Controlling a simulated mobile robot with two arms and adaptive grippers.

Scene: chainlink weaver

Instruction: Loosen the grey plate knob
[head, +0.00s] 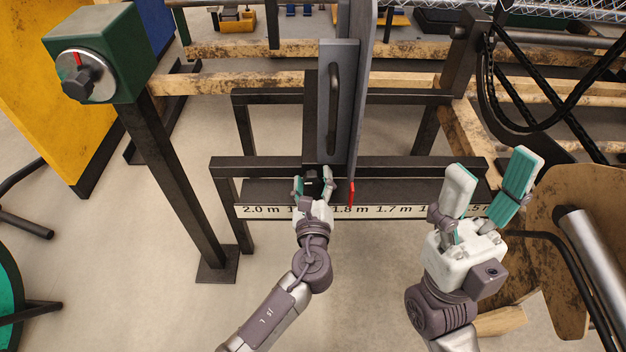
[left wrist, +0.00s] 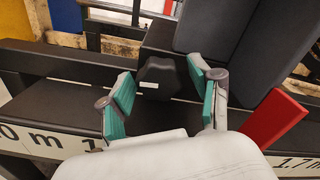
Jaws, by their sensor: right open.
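The grey plate (head: 343,125) stands upright with a black handle (head: 333,110) on its face. A black knob with a small white mark sits low at its foot, and it shows clearly in the left wrist view (left wrist: 155,72). My left gripper (head: 313,183) is open around the knob, one teal-padded finger on each side. In the left wrist view, gaps show between the pads and the knob, so I see no grip on it. My right gripper (head: 492,166) is open and empty at the right, its fingers pointing up, well away from the knob.
A red pointer (head: 351,194) sits just right of my left gripper, above a white metre scale (head: 400,211) on the dark rail. A green box with a dial (head: 84,76) stands on a post at left. Black hoses and a brown panel (head: 560,200) are at right.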

